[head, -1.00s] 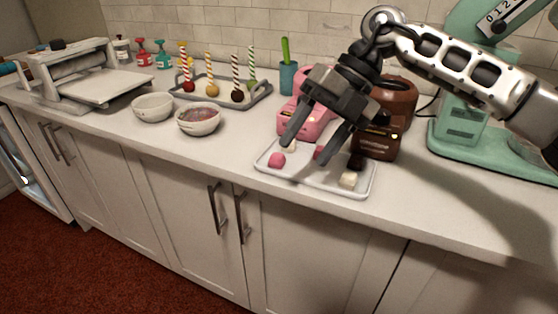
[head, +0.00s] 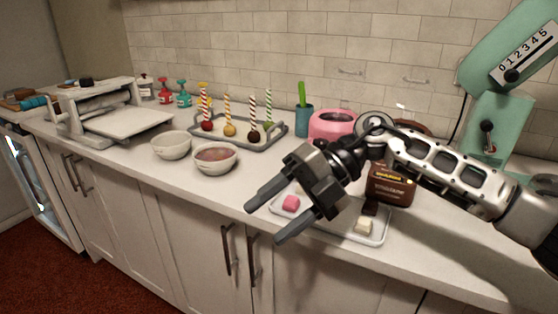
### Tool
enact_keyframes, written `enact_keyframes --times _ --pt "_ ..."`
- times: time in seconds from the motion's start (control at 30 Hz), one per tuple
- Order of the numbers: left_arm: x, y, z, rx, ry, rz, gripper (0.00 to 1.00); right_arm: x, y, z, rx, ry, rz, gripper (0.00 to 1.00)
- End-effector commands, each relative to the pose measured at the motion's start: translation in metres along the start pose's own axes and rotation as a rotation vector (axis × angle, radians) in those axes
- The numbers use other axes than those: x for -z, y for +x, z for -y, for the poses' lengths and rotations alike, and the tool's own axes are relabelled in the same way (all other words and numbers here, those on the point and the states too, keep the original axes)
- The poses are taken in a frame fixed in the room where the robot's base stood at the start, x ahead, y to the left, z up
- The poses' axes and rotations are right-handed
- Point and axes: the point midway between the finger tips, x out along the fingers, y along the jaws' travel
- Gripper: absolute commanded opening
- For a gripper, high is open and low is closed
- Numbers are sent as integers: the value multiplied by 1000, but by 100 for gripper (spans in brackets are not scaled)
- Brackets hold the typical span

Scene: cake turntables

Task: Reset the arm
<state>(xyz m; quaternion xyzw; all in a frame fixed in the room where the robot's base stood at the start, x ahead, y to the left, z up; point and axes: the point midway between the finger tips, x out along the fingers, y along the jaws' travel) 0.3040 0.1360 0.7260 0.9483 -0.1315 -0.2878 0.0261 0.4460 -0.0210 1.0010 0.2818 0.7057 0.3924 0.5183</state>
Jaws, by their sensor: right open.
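My right gripper (head: 264,217) is open and empty. It is in front of the counter edge, left of and partly over the white tray (head: 375,239), with its fingers pointing left. On the tray are a pink piece (head: 291,203), a cream piece (head: 364,225) and a dark brown piece (head: 371,208). Part of the tray is hidden behind the gripper. My left gripper is not in view.
A pink pot (head: 331,124) and a brown container (head: 391,184) stand behind the tray. Two bowls (head: 172,146) (head: 214,158) and a grey tray (head: 272,140) with striped sticks are further left. A mint-green mixer (head: 497,125) stands at the right.

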Motion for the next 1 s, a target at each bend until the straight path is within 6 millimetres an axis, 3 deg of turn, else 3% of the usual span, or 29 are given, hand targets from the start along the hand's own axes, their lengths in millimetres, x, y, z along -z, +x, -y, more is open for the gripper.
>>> enact_keyframes --times 0.03,0.1,0.2,0.33,0.43,0.57,0.67,0.8,0.9,1.0 --pt "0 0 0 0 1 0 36 6 22 -5 -109 11 -25 59" --pt "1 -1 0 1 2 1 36 13 45 -20 -299 35 -35 59" --pt "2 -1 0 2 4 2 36 19 63 -40 -599 115 -9 59" --pt "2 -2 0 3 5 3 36 14 62 -48 -954 302 89 59" --pt "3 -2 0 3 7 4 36 5 51 -30 -1180 503 207 59" --pt "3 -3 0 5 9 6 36 -6 39 25 -1394 826 403 59" --pt "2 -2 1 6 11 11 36 -1 39 88 -1486 1113 570 59" --pt "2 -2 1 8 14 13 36 33 52 183 -1499 1529 794 59" --pt "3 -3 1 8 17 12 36 67 65 234 -1452 1763 906 59" --pt "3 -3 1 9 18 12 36 97 77 266 -1396 1930 977 59"
